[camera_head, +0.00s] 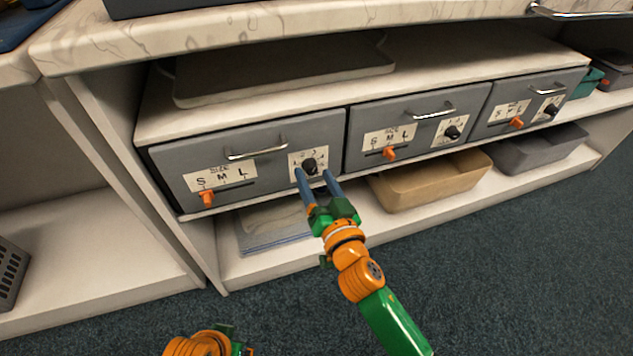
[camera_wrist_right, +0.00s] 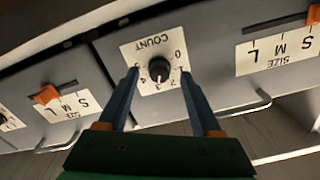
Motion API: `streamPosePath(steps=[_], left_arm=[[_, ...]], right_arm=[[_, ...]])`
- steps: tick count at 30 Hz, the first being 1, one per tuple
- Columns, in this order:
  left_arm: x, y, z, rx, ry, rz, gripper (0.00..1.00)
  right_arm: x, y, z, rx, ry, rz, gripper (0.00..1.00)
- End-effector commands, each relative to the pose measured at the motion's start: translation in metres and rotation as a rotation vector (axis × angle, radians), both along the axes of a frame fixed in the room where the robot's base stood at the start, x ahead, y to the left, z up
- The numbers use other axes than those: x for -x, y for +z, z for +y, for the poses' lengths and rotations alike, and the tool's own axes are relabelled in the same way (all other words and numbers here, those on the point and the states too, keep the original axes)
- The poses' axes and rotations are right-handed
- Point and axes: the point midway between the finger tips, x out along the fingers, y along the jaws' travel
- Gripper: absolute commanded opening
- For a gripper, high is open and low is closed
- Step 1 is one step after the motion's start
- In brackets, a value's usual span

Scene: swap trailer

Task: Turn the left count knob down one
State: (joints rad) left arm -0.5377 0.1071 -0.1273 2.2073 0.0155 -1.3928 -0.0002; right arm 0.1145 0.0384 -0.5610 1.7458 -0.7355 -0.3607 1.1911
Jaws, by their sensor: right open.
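The left count knob (camera_head: 309,167) is a black dial on a white plate at the right side of the left grey drawer. In the right wrist view the knob (camera_wrist_right: 159,69) sits on its COUNT plate (camera_wrist_right: 140,52), upside down, with numbers around it. My right gripper (camera_head: 317,172) is open, with one blue finger on each side of the knob. In the right wrist view its fingertips (camera_wrist_right: 159,72) flank the knob with gaps; I cannot tell how deep they reach. Only an orange and green part of my left arm shows at the bottom; its fingers are not visible.
The left drawer has a metal handle (camera_head: 257,152) and an orange size slider (camera_head: 207,197). Two similar drawers stand to the right, with their own count knob (camera_head: 452,132) and sliders. A tan bin (camera_head: 430,184) and a grey bin (camera_head: 540,150) sit on the shelf below.

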Motion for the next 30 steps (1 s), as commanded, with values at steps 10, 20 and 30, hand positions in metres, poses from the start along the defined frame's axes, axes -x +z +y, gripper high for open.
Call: streamPosePath(steps=[10, 20, 30], left_arm=[[0.0006, 0.0042, 0.0001, 0.000, 0.000, -0.002, 1.00], [0.0008, 0.0038, 0.0001, 0.000, 0.000, -0.001, 1.00], [-0.0007, 0.0034, 0.0000, 0.002, 0.001, -0.008, 1.00]], right_arm=[[-0.0079, -0.0004, 0.0022, 0.000, -0.001, 0.001, 0.66], [-0.0076, -0.0007, 0.0021, 0.001, -0.001, 0.002, 0.00], [-0.0075, -0.0006, 0.0022, 0.071, -0.002, -0.019, 0.00]])
